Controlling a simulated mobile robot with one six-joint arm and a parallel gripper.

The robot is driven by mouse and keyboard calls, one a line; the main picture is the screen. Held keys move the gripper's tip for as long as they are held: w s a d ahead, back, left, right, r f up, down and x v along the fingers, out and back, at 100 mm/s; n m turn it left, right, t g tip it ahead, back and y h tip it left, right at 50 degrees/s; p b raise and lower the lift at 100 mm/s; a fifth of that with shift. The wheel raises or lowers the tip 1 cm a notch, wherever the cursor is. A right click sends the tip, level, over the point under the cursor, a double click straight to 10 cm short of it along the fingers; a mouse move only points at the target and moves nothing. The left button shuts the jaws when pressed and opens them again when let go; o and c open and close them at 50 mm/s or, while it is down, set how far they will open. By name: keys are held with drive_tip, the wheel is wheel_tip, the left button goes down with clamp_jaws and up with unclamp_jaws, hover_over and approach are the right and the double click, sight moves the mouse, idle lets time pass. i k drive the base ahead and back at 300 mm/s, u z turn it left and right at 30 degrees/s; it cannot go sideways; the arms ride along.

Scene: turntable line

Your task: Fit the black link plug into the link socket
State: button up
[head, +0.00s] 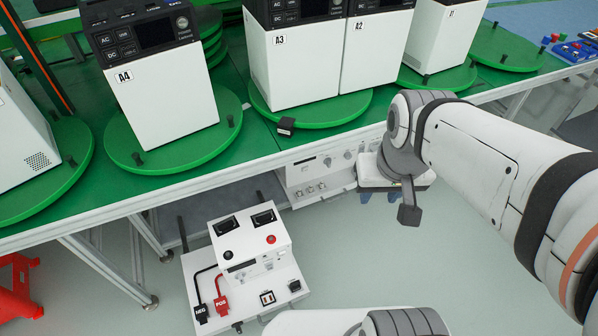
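A small black block (294,286), which looks like the black link plug, sits at the right front of the white test stand's base. Left of it is a small white-framed dark fitting (267,298), which may be the link socket; its label is too small to read. My gripper (382,196) hangs right of the stand, in front of the bench. Its two bluish fingers are apart with nothing visible between them. It is well clear of the black block.
The white test unit (250,242) carries black NEG (201,314) and red POS (221,305) plugs on leads. Floor right of the stand is clear.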

sight(248, 240)
drive_tip(key=z, duration=0.4)
drive_tip(key=k, duration=1.55)
drive_tip(key=u, duration=0.5)
drive_tip(key=i, duration=1)
drive_tip(key=u, duration=0.05)
